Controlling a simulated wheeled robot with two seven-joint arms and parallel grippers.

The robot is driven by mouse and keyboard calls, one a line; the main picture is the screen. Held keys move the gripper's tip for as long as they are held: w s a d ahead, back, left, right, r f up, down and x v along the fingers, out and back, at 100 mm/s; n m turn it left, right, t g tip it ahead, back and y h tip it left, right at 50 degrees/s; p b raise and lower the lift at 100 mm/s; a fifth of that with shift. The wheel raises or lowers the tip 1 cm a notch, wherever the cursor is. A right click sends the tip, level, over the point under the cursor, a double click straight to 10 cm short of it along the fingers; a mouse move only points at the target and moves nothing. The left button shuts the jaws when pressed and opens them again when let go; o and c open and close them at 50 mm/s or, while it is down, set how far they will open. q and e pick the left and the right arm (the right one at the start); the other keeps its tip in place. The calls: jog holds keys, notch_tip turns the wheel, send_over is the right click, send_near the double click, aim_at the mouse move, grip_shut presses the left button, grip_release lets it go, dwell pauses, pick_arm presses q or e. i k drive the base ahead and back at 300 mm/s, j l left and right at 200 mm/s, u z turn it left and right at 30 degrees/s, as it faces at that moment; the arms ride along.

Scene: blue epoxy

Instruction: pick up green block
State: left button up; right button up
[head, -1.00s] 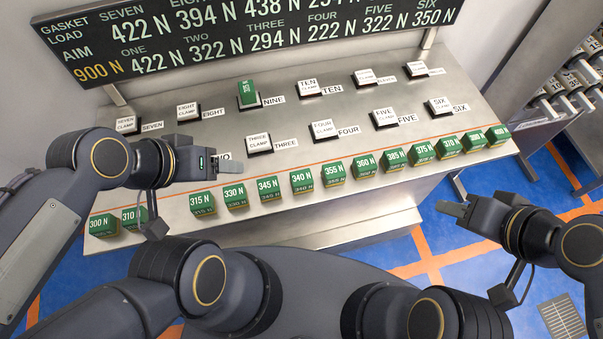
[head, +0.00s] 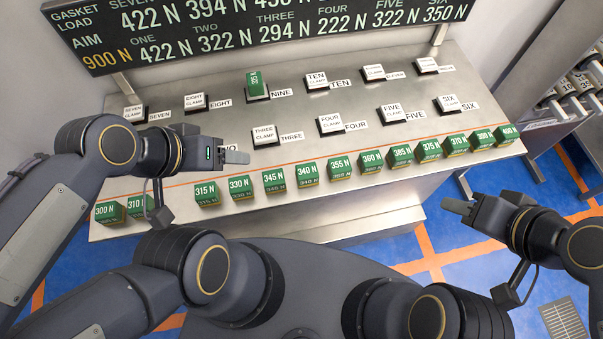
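Several green blocks with white load numbers stand in a row along the front of the steel bench, among them the 315 N block (head: 207,192), the 345 N block (head: 274,179) and the 360 N block (head: 371,160). Another green block (head: 256,83) stands on the clamp pad labelled NINE. My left gripper (head: 236,156) is above the left part of the bench, behind the row in the picture, with no block seen in it. My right gripper (head: 456,206) is over the floor in front of the bench, apart from the blocks. The finger gaps are not clear.
White-topped clamp pads, such as FOUR (head: 330,122) and FIVE (head: 395,116), stand in two rows on the bench (head: 300,150). A dark load board (head: 250,30) rises behind. A rack (head: 565,105) stands at the right. My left forearm covers the bench's left end.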

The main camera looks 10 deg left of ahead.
aim_at(307, 175)
jog(key=k+j+z, duration=0.15)
jog(key=z, duration=0.3)
jog(key=k+j+z, duration=0.25)
jog(key=z, duration=0.25)
jog(key=k+j+z, duration=0.15)
jog(key=z, duration=0.3)
jog(key=k+l, duration=0.05)
